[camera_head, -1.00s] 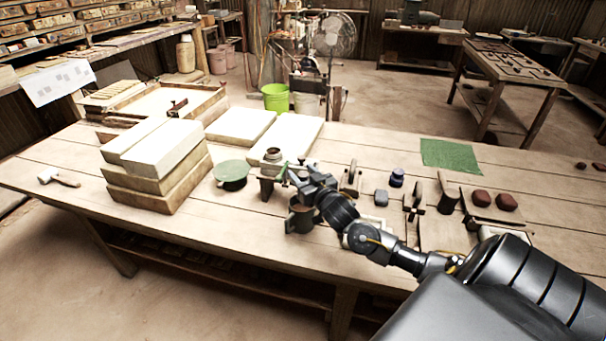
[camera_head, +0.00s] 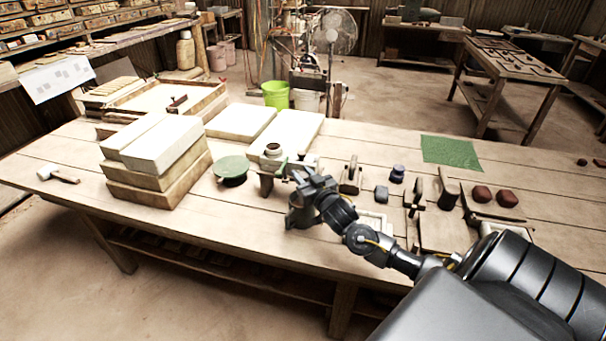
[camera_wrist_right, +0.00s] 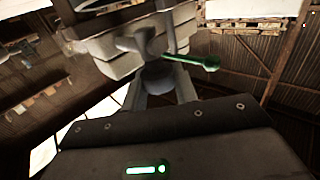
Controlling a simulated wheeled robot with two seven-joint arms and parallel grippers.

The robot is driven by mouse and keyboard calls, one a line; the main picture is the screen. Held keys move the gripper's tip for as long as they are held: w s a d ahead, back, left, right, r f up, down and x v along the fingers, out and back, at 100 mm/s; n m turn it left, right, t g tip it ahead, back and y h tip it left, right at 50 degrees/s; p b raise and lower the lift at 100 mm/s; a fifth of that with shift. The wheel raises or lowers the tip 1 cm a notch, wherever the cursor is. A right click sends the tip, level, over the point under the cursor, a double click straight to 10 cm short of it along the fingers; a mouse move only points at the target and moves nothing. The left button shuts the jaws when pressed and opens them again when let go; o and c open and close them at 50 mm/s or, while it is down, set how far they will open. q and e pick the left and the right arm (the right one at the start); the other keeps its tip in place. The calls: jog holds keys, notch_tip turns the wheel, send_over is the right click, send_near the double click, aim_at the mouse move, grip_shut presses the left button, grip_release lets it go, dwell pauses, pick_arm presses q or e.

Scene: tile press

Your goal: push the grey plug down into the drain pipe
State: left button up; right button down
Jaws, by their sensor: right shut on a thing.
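A green rod with a ball end (camera_wrist_right: 195,62) shows beyond the fingers. My left gripper is not in view.
Stacked slabs (camera_head: 158,180) stand further left.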

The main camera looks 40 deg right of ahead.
jog(key=c, duration=1.1)
grip_release()
jog(key=shift+f, duration=0.25)
jog(key=shift+r, duration=0.1)
jog(key=shift+s, duration=0.1)
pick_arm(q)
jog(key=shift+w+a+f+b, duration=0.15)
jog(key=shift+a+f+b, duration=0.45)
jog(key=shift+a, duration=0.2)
pick_arm(e)
jog(key=s, duration=0.3)
jog(key=s+a, duration=0.1)
jog(key=s, duration=0.3)
jog(key=s+a, duration=0.1)
jog(key=s, duration=0.2)
jog(key=shift+s, duration=0.25)
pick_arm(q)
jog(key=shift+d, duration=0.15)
